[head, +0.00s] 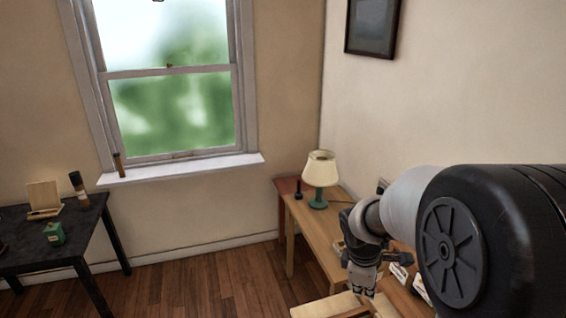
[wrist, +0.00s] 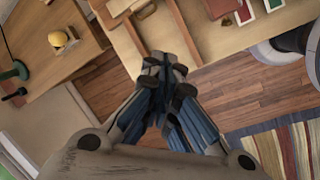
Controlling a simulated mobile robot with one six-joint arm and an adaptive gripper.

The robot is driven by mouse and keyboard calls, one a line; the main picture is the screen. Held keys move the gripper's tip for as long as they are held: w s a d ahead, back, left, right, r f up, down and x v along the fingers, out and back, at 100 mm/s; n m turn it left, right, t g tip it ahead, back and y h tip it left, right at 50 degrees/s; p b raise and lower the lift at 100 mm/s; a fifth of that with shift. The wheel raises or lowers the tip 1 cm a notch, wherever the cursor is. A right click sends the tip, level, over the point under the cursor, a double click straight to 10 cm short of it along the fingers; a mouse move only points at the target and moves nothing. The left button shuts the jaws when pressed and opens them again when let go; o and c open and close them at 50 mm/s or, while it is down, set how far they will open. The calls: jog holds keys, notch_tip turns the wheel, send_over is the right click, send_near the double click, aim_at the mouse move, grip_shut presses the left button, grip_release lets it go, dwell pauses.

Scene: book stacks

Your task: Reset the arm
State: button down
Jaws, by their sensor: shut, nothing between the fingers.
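My arm reaches in from the right of the head view, with my gripper (head: 362,288) at its end, pointing down near the wooden desk (head: 312,214). In the wrist view my gripper (wrist: 165,68) shows with its fingers together and nothing between them. Below it are the edge of a light wooden surface (wrist: 215,50) and the wood floor (wrist: 240,98). The gripper appears apart from the objects around it.
A cream-shaded lamp with a green base (head: 319,178) stands on the desk. A black table (head: 85,232) with a green box (head: 54,233) is at the left. Open wood floor (head: 190,285) lies between. A striped rug (wrist: 290,145) shows in the wrist view.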

jog(key=s+a+r+m+t+y+b, duration=0.1)
jog(key=s+a+r+m, duration=0.1)
jog(key=s+r+m, duration=0.7)
jog(key=s+a+r+m+t+y+b, duration=0.1)
jog(key=s+a+m, duration=0.2)
jog(key=s, duration=1.3)
jog(key=shift+a+r+m, duration=0.15)
jog(key=shift+r+m, duration=0.05)
jog(key=shift+m, duration=0.3)
